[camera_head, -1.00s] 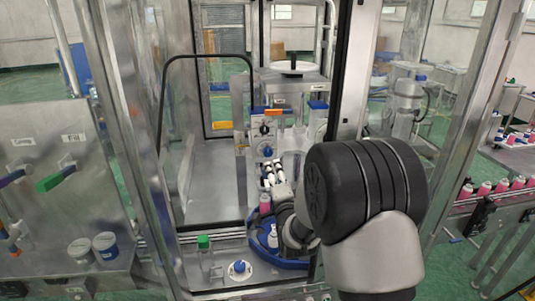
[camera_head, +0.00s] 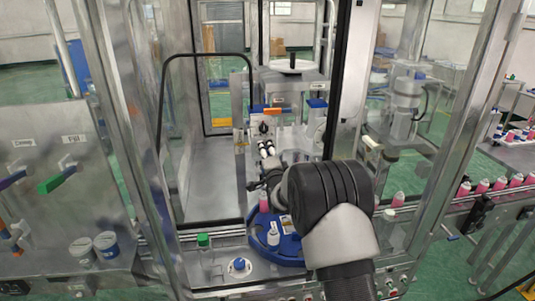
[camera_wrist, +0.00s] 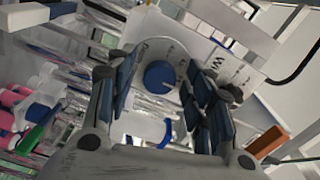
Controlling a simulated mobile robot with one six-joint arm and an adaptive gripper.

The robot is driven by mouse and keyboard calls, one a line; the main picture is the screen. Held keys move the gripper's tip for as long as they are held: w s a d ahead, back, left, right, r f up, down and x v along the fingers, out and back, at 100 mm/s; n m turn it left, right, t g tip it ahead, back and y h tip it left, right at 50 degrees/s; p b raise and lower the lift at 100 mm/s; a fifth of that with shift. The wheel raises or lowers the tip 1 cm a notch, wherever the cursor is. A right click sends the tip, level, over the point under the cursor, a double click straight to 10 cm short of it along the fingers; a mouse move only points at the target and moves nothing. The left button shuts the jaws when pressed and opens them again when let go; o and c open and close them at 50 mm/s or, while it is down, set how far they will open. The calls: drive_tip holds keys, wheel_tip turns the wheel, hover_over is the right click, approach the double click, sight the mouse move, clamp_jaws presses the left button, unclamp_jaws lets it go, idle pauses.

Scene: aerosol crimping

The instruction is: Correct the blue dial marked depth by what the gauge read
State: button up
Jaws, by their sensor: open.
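The blue dial (camera_wrist: 159,76) shows in the wrist view on a pale round face with small marks, which I cannot read. My gripper (camera_wrist: 165,74) is open, with its dark fingers to the left and right of the dial. The dial appears between the fingers, and I cannot tell whether they touch it. In the head view my gripper (camera_head: 266,152) is in front of the machine's panel and hides the dial. A dark knob (camera_head: 264,128) shows just above it. I see no gauge reading.
A blue rotary table (camera_head: 262,240) with bottles is below my gripper. An orange part (camera_head: 272,112) sits above the panel, and an orange block (camera_wrist: 266,142) shows at lower right in the wrist view. Metal frame posts (camera_head: 342,80) stand close around. Pink bottles (camera_head: 483,186) line the right conveyor.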

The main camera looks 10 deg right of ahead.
drive_tip(key=shift+c, duration=0.4)
drive_tip(key=c, duration=1)
drive_tip(key=shift+f+n+b, duration=0.1)
drive_tip(key=shift+n+b, duration=0.3)
drive_tip(key=shift+b, duration=0.35)
drive_tip(key=n+b, duration=0.2)
drive_tip(key=b, duration=0.1)
drive_tip(key=shift+f, duration=0.15)
drive_tip(key=n+b, duration=0.5)
drive_tip(key=b, duration=0.2)
drive_tip(key=n+b, duration=0.4)
drive_tip(key=n, duration=0.1)
drive_tip(key=shift+n, duration=0.4)
drive_tip(key=n+b, duration=0.1)
drive_tip(key=n, duration=0.1)
drive_tip(key=n+b, duration=0.1)
drive_tip(key=n, duration=0.1)
drive_tip(key=shift+d+r+b, duration=0.1)
drive_tip(key=shift+r+b, duration=0.1)
drive_tip(key=shift+b, duration=0.2)
drive_tip(key=shift+n, duration=0.3)
